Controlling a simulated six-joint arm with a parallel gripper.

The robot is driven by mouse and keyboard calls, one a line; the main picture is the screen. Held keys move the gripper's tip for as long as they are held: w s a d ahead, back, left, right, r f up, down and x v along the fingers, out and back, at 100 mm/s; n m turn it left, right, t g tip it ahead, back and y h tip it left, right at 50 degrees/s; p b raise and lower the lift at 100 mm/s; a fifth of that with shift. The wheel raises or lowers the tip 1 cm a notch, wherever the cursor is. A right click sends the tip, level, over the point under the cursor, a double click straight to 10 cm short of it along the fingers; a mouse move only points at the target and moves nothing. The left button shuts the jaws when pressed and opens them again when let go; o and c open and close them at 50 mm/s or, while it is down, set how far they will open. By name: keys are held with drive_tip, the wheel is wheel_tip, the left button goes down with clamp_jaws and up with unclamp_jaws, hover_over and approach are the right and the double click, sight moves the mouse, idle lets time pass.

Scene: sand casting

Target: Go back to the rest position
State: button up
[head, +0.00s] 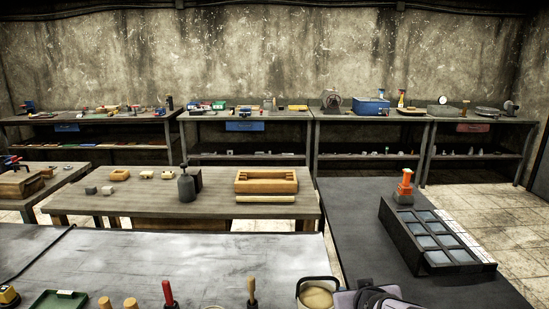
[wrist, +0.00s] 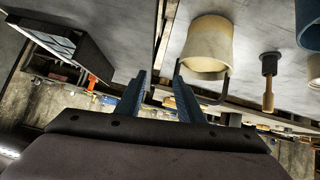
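My gripper (wrist: 159,76) shows in the wrist view as two blue fingers standing apart with nothing between them. The wrist view is turned upside down. A cream bucket (wrist: 207,44) with a dark handle is beyond the right finger, apart from it as far as I can see. In the head view, a part of my arm shows at the bottom edge, right of the bucket of sand (head: 317,297); the fingers are not visible there.
The grey front bench (head: 150,258) holds wooden-handled tools, a red-handled tool (head: 169,293) and a green tray (head: 58,299). A black compartment box (head: 437,243) and an orange object (head: 405,187) stand on the right-hand dark table (head: 352,215). A wooden frame (head: 266,181) lies behind.

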drive_tip(key=s+a+f+g+p, duration=0.1)
drive_tip(key=s+g+p, duration=0.3)
drive_tip(key=s, duration=0.8)
drive_tip(key=s+a+f+g+y+p, duration=0.1)
drive_tip(key=s+g, duration=0.5)
drive_tip(key=s, duration=0.6)
drive_tip(key=a+f+p, duration=0.1)
drive_tip(key=a+p, duration=0.1)
drive_tip(key=p, duration=0.1)
drive_tip(key=shift+s+a+f+m, duration=0.2)
drive_tip(key=shift+m, duration=0.2)
